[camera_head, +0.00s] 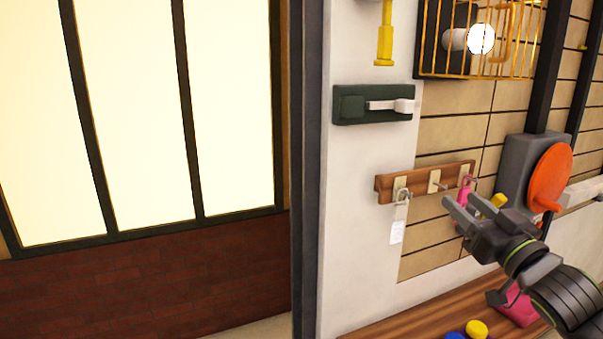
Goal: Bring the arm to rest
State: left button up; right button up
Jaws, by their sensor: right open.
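My right gripper (459,211) comes in from the lower right on its dark grey arm. Its two fingers are apart and point up and left, in front of the wooden hook rack (386,187) on the wall. Nothing shows between the fingers. A pink item (465,187) hangs at the right hook, partly hidden behind the gripper. I cannot tell whether the gripper touches it. My left gripper is not in view.
A dark green wall fixture (348,107) sits above. An orange disc (551,178) on a grey box is close above my right arm. A wooden surface (400,322) below holds blue, yellow and pink items.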

jog(key=s+f+m+g+h, duration=0.1)
jog(key=s+f+g+h, duration=0.2)
jog(key=f, duration=0.7)
jog(key=s+d+f+m+g+h, duration=0.15)
jog(key=s+f, duration=0.35)
jog(key=f, duration=0.5)
jog(key=s+f+g+h, duration=0.2)
jog(key=s+f+g, duration=0.2)
jog(key=f, duration=0.6)
jog(key=s+a+f+g, duration=0.2)
jog(key=s+f+g, duration=0.3)
jog(key=s, duration=0.6)
jog(key=s+a+f+g, duration=0.1)
jog(key=s+f+g, duration=0.2)
jog(key=s+f, duration=0.65)
notch_tip(320, 180, down, 23)
jog(key=s+d+g, duration=0.1)
jog(key=d, duration=0.1)
jog(key=s+a+f+g, duration=0.1)
jog(key=s+f, duration=1.4)
jog(key=shift+a+f+m, duration=0.3)
jog(key=shift+f+m, duration=0.05)
jog(key=shift+f, duration=0.05)
jog(key=shift+y, duration=0.25)
jog(key=shift+c, duration=0.2)
